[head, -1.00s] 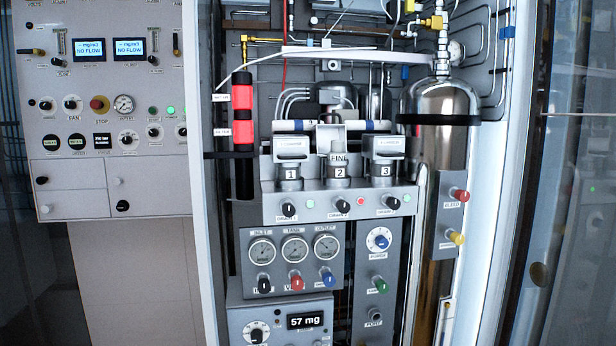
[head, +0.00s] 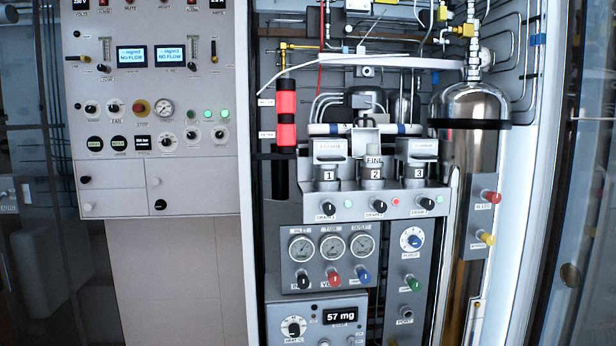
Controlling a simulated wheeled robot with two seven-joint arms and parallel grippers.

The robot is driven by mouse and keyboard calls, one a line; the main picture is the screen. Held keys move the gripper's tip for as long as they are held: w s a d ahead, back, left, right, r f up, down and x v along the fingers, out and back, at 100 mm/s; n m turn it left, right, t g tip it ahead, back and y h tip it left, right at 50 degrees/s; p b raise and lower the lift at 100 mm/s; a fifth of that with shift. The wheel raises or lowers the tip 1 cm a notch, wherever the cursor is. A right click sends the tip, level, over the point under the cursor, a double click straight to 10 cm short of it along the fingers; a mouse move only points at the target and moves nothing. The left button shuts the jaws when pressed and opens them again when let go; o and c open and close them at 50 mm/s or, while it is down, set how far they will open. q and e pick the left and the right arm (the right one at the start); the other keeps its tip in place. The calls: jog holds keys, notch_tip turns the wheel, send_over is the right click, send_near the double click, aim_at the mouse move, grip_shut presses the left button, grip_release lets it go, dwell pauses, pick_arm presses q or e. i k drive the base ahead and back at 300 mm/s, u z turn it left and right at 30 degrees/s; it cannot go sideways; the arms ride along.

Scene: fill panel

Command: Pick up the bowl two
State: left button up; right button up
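Bowl two is the middle of three metal bowls on a grey shelf inside the open cabinet. Bowl two (head: 373,178) carries a label "2", with a "FINE" label just above it. Bowl one (head: 328,180) stands to its left and bowl three (head: 417,178) to its right, each under a grey block. Bowl two sits upright under its own head, which is partly hidden by a pale bracket (head: 372,138). Neither of my grippers is in view.
Drain knobs (head: 379,206) and small lamps line the shelf front, one lamp lit red (head: 395,201). A tall shiny cylinder (head: 470,150) stands right. Gauges (head: 332,246) and a "57 mg" display (head: 340,316) sit below. A white cabinet edge (head: 247,170) borders the left.

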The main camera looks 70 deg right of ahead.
aim_at(372, 171)
jog(key=u, duration=0.05)
jog(key=i, duration=1.65)
jog(key=z, duration=1.65)
